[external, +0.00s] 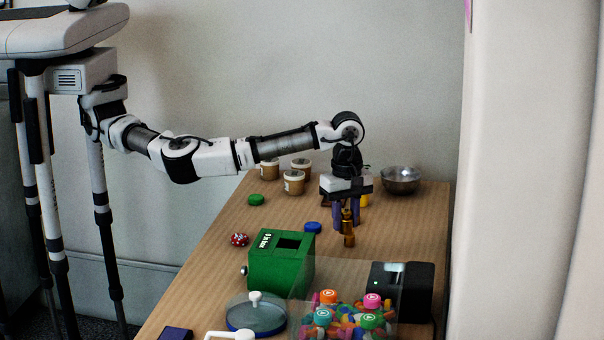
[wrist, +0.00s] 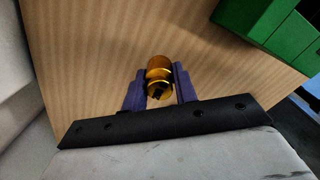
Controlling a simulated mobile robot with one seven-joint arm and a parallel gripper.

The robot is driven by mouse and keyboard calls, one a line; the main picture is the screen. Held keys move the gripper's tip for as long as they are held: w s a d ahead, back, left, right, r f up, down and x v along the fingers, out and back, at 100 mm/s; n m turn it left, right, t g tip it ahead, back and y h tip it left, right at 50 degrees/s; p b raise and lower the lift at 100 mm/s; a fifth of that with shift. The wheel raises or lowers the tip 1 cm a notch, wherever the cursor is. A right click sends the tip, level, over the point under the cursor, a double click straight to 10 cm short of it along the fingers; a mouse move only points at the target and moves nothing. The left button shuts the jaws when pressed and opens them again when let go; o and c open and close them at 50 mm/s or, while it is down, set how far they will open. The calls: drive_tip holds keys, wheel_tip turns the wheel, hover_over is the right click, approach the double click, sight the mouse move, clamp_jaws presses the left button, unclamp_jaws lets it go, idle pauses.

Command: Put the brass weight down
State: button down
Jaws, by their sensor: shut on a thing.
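The brass weight (external: 348,238) is a small, shiny gold-coloured piece, roughly upright below my gripper (external: 347,222) in the external view. In the wrist view, the weight (wrist: 159,76) sits between the two purple fingers of my gripper (wrist: 160,84), which are shut on it. My gripper points down over the right part of the wooden table (external: 215,270). I cannot tell whether the weight's base touches the table or is slightly above it.
A green box (external: 268,262) with a dark opening stands in front and left; it also shows in the wrist view (wrist: 268,28). Several tan jars (external: 294,186) and a metal bowl (external: 400,180) stand behind. A black device (external: 418,290) stands front right.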

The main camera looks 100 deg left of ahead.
sight(346, 211)
drive_tip(key=shift+f+p, duration=0.3)
drive_tip(key=shift+f, duration=3.3)
drive_tip(key=shift+f, duration=0.1)
drive_tip(key=c, duration=1.1)
unclamp_jaws()
wheel_tip(346, 211, up, 12)
drive_tip(key=shift+r+b, duration=0.15)
drive_tip(key=shift+b, duration=0.6)
